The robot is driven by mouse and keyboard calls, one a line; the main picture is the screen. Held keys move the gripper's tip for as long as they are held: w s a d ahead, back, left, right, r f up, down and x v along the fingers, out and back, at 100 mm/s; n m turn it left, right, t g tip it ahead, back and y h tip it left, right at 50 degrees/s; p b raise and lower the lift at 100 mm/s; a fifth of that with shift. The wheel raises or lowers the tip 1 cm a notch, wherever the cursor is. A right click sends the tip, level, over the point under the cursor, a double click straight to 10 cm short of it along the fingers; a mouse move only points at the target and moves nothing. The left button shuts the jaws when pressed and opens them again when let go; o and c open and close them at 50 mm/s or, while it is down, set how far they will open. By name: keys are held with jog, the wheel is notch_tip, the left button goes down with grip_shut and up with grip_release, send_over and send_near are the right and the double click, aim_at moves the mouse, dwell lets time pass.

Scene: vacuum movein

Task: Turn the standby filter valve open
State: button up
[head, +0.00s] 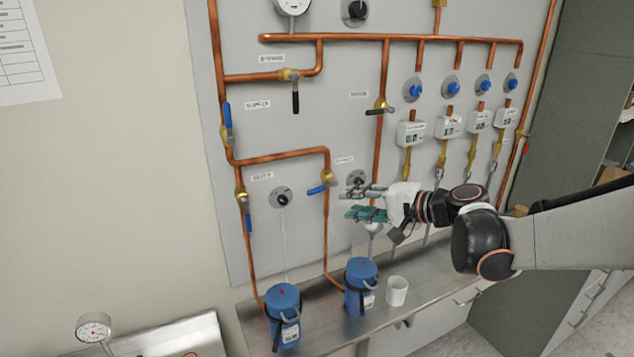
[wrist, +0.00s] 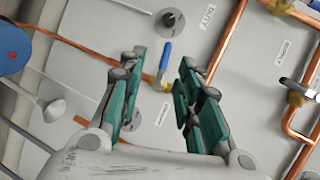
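A blue-handled valve with a brass body (head: 325,176) sits on the vertical copper pipe above the right blue canister; a small label beside it is too blurred to read for certain. Its blue handle (head: 319,189) points left, across the pipe. In the wrist view the blue handle (wrist: 165,60) shows between my fingertips, farther off against the panel, with the brass body (wrist: 154,83) below it. My gripper (head: 352,203) is open and empty, with green finger pads, just right of the valve. No contact with the handle can be seen.
Two blue canisters (head: 283,318) (head: 361,287) and a white cup (head: 396,291) stand on the steel counter below. A round grey-and-black knob (head: 355,181) is behind my gripper. Another blue-handled valve (head: 243,200) is at left, its handle along the pipe.

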aim_at(318, 191)
jog(key=shift+m+t, duration=0.3)
jog(key=shift+t, duration=0.2)
jog(key=x, duration=0.4)
jog(key=b+x, duration=0.1)
jog(key=x, duration=0.4)
jog(key=w+r+x, duration=0.1)
jog(key=x, duration=0.4)
jog(key=shift+d+b, duration=0.35)
jog(key=shift+c, duration=0.6)
grip_shut()
